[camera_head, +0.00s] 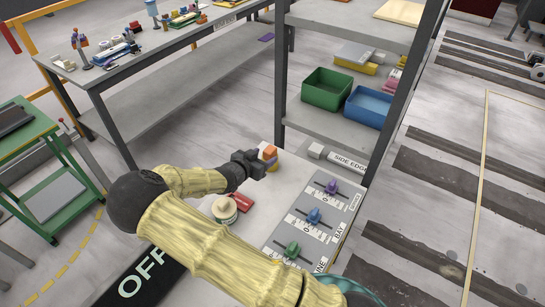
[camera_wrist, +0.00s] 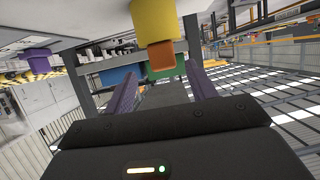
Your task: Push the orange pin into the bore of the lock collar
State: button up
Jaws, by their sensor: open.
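The orange pin (camera_head: 269,151) shows at the far end of the slab, just beyond my gripper (camera_head: 259,163). In the wrist view the orange pin (camera_wrist: 161,56) is a blunt block against a yellow round body (camera_wrist: 160,22), which may be the lock collar. My gripper (camera_wrist: 162,70) is open, its two purple-faced fingers spread on either side of the pin's line. I see no contact between the fingers and the pin. The bore is hidden, and I cannot tell how deep the pin sits.
A cream round part (camera_head: 225,208) and a red block (camera_head: 242,201) lie beside my arm. Purple (camera_head: 331,187), blue (camera_head: 314,215) and green (camera_head: 292,249) sliders stand on the slab's right. A shelf post (camera_head: 281,80) rises behind. Green (camera_head: 326,89) and blue (camera_head: 368,107) bins sit on the shelf.

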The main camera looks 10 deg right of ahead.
aim_at(272, 149)
jog(key=shift+x, duration=1.15)
jog(key=shift+w+p, duration=0.1)
jog(key=shift+p, duration=0.2)
jog(key=shift+p+x, duration=1.05)
jog(key=shift+x, duration=1.5)
jog(key=shift+w+a+r, duration=0.1)
jog(key=shift+w+a, duration=0.05)
jog(key=c, duration=1.2)
jog(key=shift+r, duration=0.1)
